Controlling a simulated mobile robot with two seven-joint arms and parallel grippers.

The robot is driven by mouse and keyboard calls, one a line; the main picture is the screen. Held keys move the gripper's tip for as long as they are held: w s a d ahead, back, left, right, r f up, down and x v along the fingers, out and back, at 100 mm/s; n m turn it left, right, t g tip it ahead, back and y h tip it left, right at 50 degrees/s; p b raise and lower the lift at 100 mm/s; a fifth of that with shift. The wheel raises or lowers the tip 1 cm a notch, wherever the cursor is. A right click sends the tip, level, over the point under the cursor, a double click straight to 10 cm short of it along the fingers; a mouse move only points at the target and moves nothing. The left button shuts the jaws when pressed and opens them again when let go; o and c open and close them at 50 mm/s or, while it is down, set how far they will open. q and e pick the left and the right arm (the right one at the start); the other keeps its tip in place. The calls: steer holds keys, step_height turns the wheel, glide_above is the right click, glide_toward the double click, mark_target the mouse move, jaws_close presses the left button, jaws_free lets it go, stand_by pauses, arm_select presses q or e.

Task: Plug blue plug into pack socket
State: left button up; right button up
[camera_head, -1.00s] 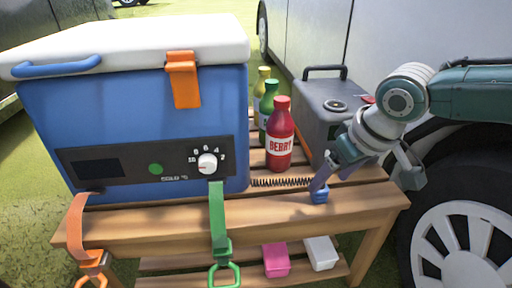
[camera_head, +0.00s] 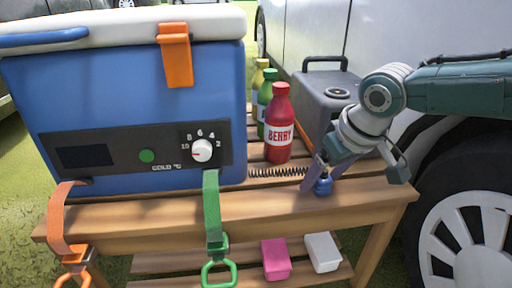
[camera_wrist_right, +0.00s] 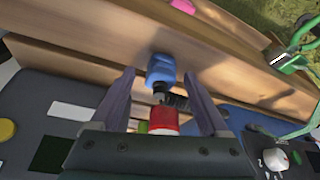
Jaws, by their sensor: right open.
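The small blue plug (camera_head: 323,186) is at the front edge of the wooden bench, at the end of a dark coiled cord (camera_head: 277,172). In the right wrist view the plug (camera_wrist_right: 161,70) lies between the fingers of my right gripper (camera_wrist_right: 158,82), with gaps on both sides. My right gripper (camera_head: 322,176) is open, its purple-grey fingers pointing down around the plug. The grey pack (camera_head: 325,98) with a top handle stands behind, partly hidden by my right arm. Its panel (camera_wrist_right: 50,125) shows in the wrist view; I cannot make out the socket. My left gripper is not in view.
A blue cooler (camera_head: 110,105) with a dial fills the left of the bench (camera_head: 250,212). A red berry bottle (camera_head: 279,125) and other bottles stand between cooler and pack. Green and orange straps hang in front. A vehicle wheel (camera_head: 465,240) is at right.

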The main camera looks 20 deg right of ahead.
mark_target(325, 171)
jaws_close()
stand_by(0.5)
steer(key=shift+r+p, duration=0.45)
steer(key=shift+r, duration=0.1)
step_height(325, 171, up, 19)
steer(key=p, duration=1.1)
